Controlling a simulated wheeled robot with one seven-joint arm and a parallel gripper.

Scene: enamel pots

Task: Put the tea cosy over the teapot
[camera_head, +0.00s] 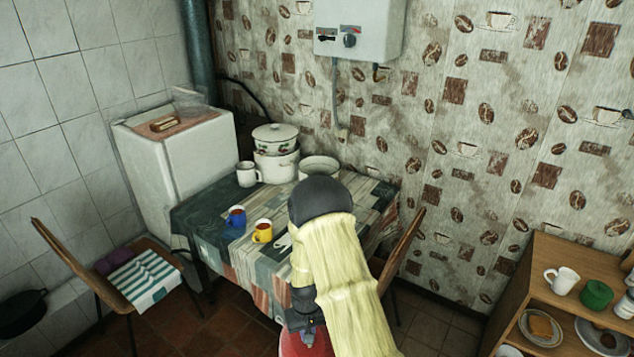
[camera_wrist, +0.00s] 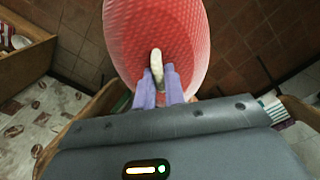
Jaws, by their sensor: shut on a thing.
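The tea cosy (camera_wrist: 130,40) is red and dotted, with a pale loop (camera_wrist: 156,66) at its top. In the wrist view my gripper (camera_wrist: 159,84) is shut on that loop, and the cosy hangs from it. In the head view only part of the red cosy (camera_head: 306,344) shows at the bottom edge, below my gripper (camera_head: 308,329) and in front of the table. I cannot make out the teapot for sure. A small white curved shape (camera_head: 283,243) shows on the table just left of my arm, which hides what lies behind it.
The table (camera_head: 205,215) holds a blue mug (camera_head: 236,217), a yellow mug (camera_head: 262,232), a white mug (camera_head: 247,174) and stacked enamel pots (camera_head: 275,150). Chairs stand at left (camera_head: 125,275) and right (camera_head: 402,240). A wooden shelf (camera_head: 510,290) with crockery stands at far right.

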